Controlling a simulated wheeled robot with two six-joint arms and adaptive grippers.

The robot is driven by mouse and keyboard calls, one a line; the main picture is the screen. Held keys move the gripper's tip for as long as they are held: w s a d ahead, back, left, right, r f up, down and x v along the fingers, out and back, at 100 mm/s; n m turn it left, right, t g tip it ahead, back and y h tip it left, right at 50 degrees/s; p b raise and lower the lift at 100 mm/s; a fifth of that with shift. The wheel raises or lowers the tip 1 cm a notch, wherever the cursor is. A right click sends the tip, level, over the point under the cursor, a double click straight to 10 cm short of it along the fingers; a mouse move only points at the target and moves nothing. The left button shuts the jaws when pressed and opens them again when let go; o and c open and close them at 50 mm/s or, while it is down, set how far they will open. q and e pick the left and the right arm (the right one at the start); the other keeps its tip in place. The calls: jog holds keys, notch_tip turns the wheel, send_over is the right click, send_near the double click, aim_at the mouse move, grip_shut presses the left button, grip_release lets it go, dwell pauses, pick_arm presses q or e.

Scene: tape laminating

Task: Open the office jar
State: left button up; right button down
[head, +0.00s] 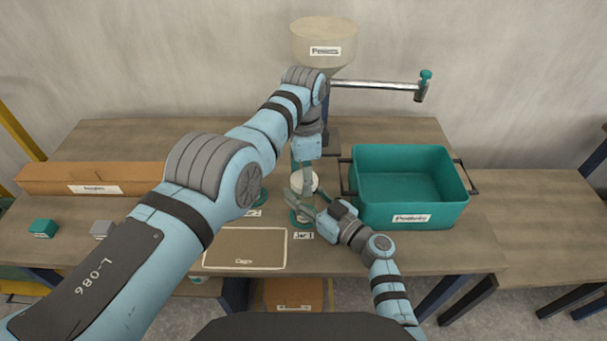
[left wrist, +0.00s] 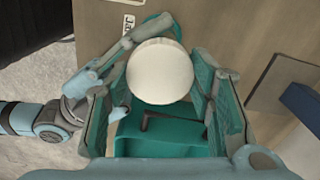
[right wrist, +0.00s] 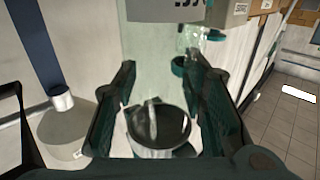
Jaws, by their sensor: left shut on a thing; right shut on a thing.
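The office jar (head: 304,205) is a clear jar standing at the teal ring above the "Jar 1" label (head: 303,236). Its round white lid (head: 304,182) is at its top, and the left wrist view shows it from above (left wrist: 160,72). I cannot tell whether the lid is loose. My left gripper (head: 303,168) comes down from above, its fingers shut on the lid. My right gripper (head: 306,206) reaches in low from the right and is shut on the jar's body. Its fingers show in the right wrist view (right wrist: 160,95), where the jar's glass is hard to make out.
A teal bin (head: 410,212) stands close on the right. A framed "Caps" area (head: 245,247) lies empty at the front. Another teal ring (head: 262,196) is partly behind my left arm. A hopper (head: 324,42) with a side rod rises behind. A cardboard box (head: 90,178) lies left.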

pick_arm(q)
jog(key=n, duration=0.9)
jog(key=shift+n, duration=0.3)
jog(key=n, duration=1.5)
jog(key=shift+w+r, duration=0.1)
jog(key=shift+r, duration=0.15)
jog(key=shift+r, duration=0.9)
